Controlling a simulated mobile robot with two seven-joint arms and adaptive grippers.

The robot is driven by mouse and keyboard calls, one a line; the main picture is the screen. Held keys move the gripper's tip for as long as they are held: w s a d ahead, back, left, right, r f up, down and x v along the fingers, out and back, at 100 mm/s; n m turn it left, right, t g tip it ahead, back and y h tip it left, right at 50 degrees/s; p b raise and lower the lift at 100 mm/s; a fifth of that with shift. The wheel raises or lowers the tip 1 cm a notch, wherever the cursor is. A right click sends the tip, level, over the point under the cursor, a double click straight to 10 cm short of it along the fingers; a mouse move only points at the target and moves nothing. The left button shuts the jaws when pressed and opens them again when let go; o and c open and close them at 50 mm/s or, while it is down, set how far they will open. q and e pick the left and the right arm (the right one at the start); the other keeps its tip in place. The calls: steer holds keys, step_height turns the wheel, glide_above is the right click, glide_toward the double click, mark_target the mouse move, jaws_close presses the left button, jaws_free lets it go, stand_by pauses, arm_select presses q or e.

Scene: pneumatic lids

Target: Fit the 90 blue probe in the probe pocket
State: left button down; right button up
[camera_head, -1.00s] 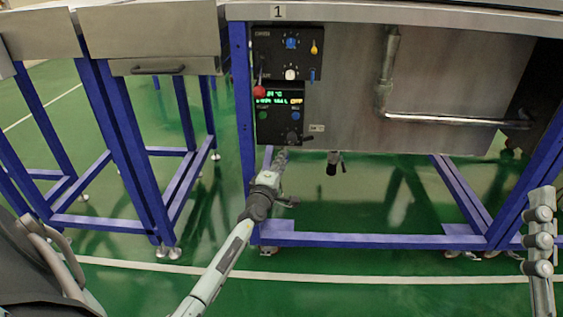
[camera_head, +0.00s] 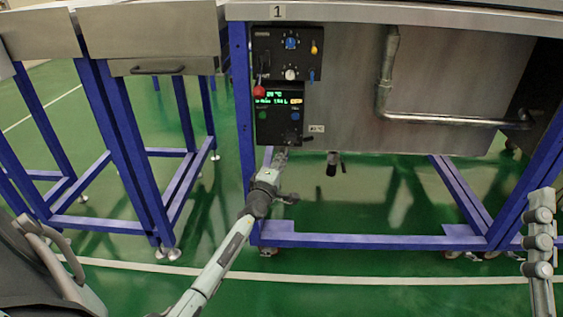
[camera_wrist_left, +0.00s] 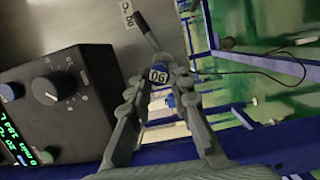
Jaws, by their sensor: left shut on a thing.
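The 90 blue probe (camera_wrist_left: 158,75) shows in the left wrist view as a blue piece with a white "90" label. My left gripper (camera_wrist_left: 160,84) is shut on it; in the head view this gripper (camera_head: 281,156) is just below the control panel. A dark stick-like piece (camera_wrist_left: 147,31) with a pale end lies just beyond the probe, against the steel wall. I cannot tell whether it is the probe pocket or whether it touches the probe. A small "90" tag (camera_wrist_left: 128,14) is on the wall beside it, also seen in the head view (camera_head: 316,128).
The control panel (camera_head: 277,88) with knobs, a red-tipped lever and a green display is close beside the gripper. A steel pipe (camera_head: 450,119) runs along the tank at right. Blue frame legs (camera_head: 243,150) stand on the green floor. A thin dark cable (camera_wrist_left: 270,73) loops at right.

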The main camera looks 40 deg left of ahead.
arm_select(q)
steer(key=shift+w+a+b, duration=0.4)
steer(key=shift+w+a, duration=0.1)
steer(key=shift+w, duration=0.3)
steer(key=shift+w+a+b, duration=0.35)
steer(key=shift+w+a, duration=0.15)
steer(key=shift+w, duration=0.25)
steer(key=c, duration=1.3)
jaws_free()
steer(key=p+v, duration=0.4)
steer(key=v, duration=0.3)
steer(key=shift+s+d, duration=0.1)
